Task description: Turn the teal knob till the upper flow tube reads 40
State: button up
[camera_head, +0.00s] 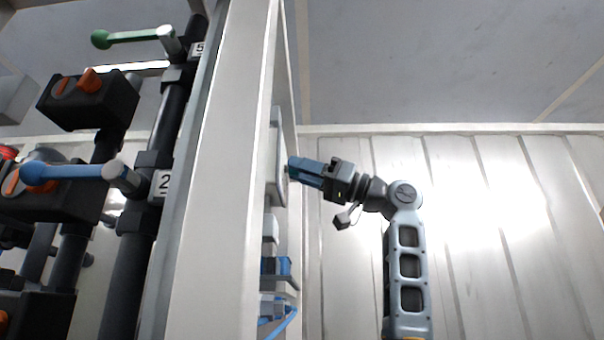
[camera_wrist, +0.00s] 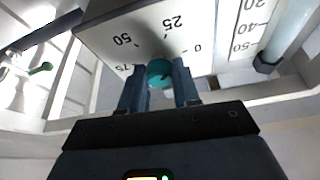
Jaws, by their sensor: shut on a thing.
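The teal knob (camera_wrist: 159,72) sits on a white dial plate (camera_wrist: 115,35) with marks 0, 25, 50 and 75 in the wrist view. My gripper (camera_wrist: 160,88) has its two fingers on either side of the knob and is shut on it. In the head view my gripper (camera_head: 291,169) reaches left to the panel, and the knob is hidden there. A flow tube (camera_wrist: 285,38) with a scale showing 20, 40 and 50 stands at the upper right of the wrist view, partly cut off. I cannot make out its reading.
A tall white frame post (camera_head: 225,170) stands left of my gripper. Beyond it are dark pipes with a green lever (camera_head: 135,37) and a blue lever (camera_head: 70,171). Blue and grey fittings (camera_head: 276,267) sit below my gripper. Free room lies to the right.

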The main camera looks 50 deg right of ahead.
jog(key=shift+n+g+y, duration=0.55)
jog(key=shift+n+y, duration=0.15)
jog(key=shift+n, duration=0.95)
jog(key=shift+n+g+y, duration=0.55)
jog(key=shift+n+y, duration=0.15)
jog(key=shift+n, duration=0.95)
jog(key=o, duration=1.1)
jog(key=shift+c, duration=0.2)
jog(key=shift+d, duration=0.1)
jog(key=b+v, duration=0.2)
jog(key=v, duration=0.5)
jog(key=shift+s+d, duration=0.2)
jog(key=shift+d, duration=0.05)
jog(key=shift+d+f, duration=0.1)
jog(key=shift+f, duration=0.05)
